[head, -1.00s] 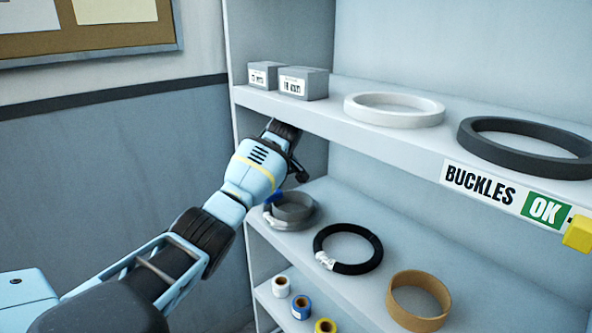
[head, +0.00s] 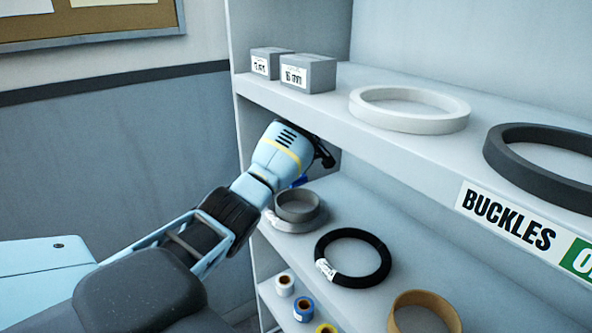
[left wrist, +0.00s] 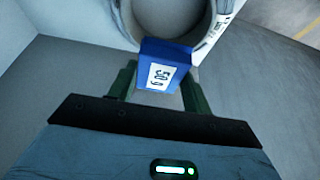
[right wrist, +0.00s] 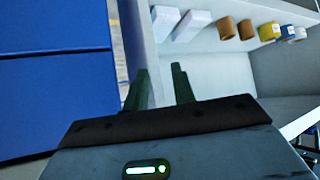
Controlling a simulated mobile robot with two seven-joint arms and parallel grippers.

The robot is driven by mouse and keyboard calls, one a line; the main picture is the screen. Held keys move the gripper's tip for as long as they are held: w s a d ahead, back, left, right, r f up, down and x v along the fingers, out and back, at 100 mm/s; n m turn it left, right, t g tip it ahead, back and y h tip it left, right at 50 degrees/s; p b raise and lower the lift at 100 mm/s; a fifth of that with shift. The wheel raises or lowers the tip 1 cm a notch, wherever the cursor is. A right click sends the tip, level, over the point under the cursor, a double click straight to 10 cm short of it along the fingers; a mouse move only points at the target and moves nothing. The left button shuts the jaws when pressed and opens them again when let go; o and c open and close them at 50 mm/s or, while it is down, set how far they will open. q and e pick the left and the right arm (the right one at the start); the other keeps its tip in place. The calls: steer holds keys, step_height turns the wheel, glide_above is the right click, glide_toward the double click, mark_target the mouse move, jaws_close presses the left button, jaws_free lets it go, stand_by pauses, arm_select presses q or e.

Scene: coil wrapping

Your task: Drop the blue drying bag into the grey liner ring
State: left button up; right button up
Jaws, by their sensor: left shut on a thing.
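The blue drying bag (left wrist: 165,62), with a white label, is held between the fingers of my left gripper (left wrist: 162,82), which is shut on it. In the head view only a sliver of the bag (head: 300,182) shows below my left wrist, just above the back of the grey liner ring (head: 298,207). The ring sits on the middle shelf with a lighter grey band around its base. In the left wrist view the bag overlaps the near rim of the ring (left wrist: 133,22), and its height above the ring is unclear. My right gripper (left wrist: 162,82) does not show there; in its own view it (right wrist: 160,72) is open and empty.
A black coil (head: 353,258) and a tan ring (head: 424,298) lie right of the liner ring. The upper shelf (head: 420,150) overhangs my left wrist, carrying grey boxes (head: 308,73), a white ring (head: 410,122) and a dark ring (head: 505,160). Small spools stand below.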

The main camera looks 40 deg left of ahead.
arm_select(q)
steer(key=shift+f, duration=2.85)
steer(key=o, duration=1.1)
steer(key=shift+c, duration=0.2)
steer(key=v, duration=0.4)
steer(key=shift+d+r, duration=0.1)
steer(key=shift+r, duration=0.15)
steer(key=s+d, duration=0.3)
steer(key=d, duration=0.8)
steer(key=shift+d+r, duration=0.15)
steer(key=shift+d, duration=0.25)
